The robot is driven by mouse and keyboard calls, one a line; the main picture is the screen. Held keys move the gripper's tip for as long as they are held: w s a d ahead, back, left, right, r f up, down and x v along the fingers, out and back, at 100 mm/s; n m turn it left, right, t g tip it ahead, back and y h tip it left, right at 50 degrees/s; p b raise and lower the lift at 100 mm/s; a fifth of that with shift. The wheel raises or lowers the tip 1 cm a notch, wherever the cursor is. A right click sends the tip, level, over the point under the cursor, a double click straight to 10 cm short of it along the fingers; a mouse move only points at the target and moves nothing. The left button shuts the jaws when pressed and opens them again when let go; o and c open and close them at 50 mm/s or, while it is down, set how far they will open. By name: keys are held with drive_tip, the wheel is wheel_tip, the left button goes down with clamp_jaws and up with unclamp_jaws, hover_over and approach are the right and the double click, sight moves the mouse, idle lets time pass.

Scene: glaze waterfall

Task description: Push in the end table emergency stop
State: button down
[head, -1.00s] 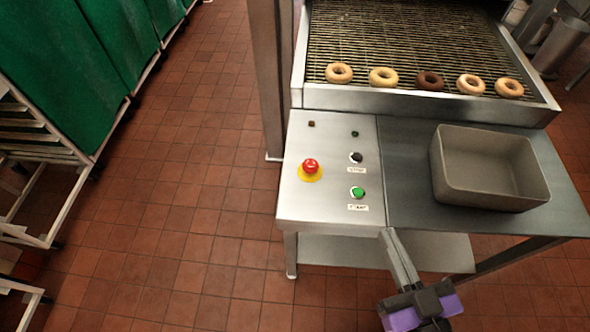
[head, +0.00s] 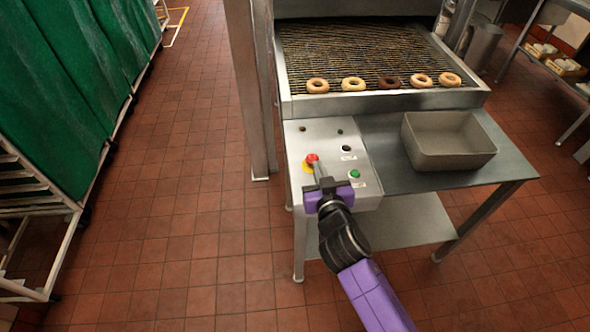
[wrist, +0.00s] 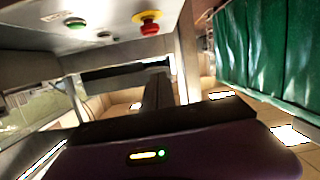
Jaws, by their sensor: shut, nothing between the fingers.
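The emergency stop is a red mushroom button (head: 311,158) on a yellow base, on the left side of the steel control panel (head: 300,139) at the end table. My gripper (head: 318,171) is shut and empty over the panel, its fingertips just in front of the button in the head view and hiding part of it. In the wrist view the red button (wrist: 149,28) shows at the top, and my shut fingers (wrist: 158,82) appear below it with a gap in the picture. I cannot tell whether they touch.
A green button (head: 354,174) and a black button (head: 346,149) sit right of the stop. A grey bin (head: 450,159) stands on the table (head: 385,160). Several donuts lie on the conveyor (head: 370,55) behind. Green-covered racks (head: 70,90) stand left, with open floor between.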

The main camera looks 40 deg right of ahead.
drive_tip(key=shift+s+d+f+m, duration=0.15)
drive_tip(key=shift+d+m, duration=0.1)
drive_tip(key=shift+m, duration=0.15)
drive_tip(key=p, duration=0.2)
hover_over(314, 158)
drive_tip(key=s+a, duration=0.2)
wheel_tip(314, 158, down, 2)
drive_tip(key=f, duration=0.3)
drive_tip(key=shift+w+d+f+b, duration=0.2)
drive_tip(key=shift+w+d+b, duration=0.05)
drive_tip(key=shift+b, duration=0.15)
drive_tip(key=shift+f, duration=0.5)
